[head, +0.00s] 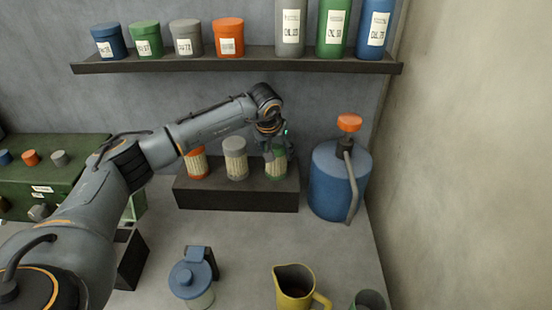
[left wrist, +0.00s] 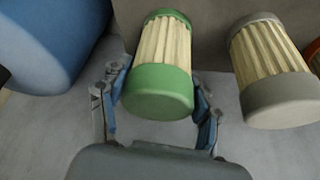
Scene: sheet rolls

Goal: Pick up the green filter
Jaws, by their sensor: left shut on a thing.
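The green filter (head: 276,169) has a green cap and a pale pleated body. It stands at the right end of a dark block (head: 236,197) in the head view, partly hidden by my left gripper (head: 274,148). In the left wrist view the green filter (left wrist: 158,88) is between the two fingers of my left gripper (left wrist: 158,102), which is shut on it. I cannot tell whether its base is still touching the block. My right gripper is not in view.
A grey filter (head: 235,160) and an orange filter (head: 196,164) stand left on the block. A blue tank (head: 339,180) is close on the right. A shelf (head: 240,62) with canisters hangs above. A yellow jug (head: 295,287) and blue-lidded jar (head: 191,279) stand in front.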

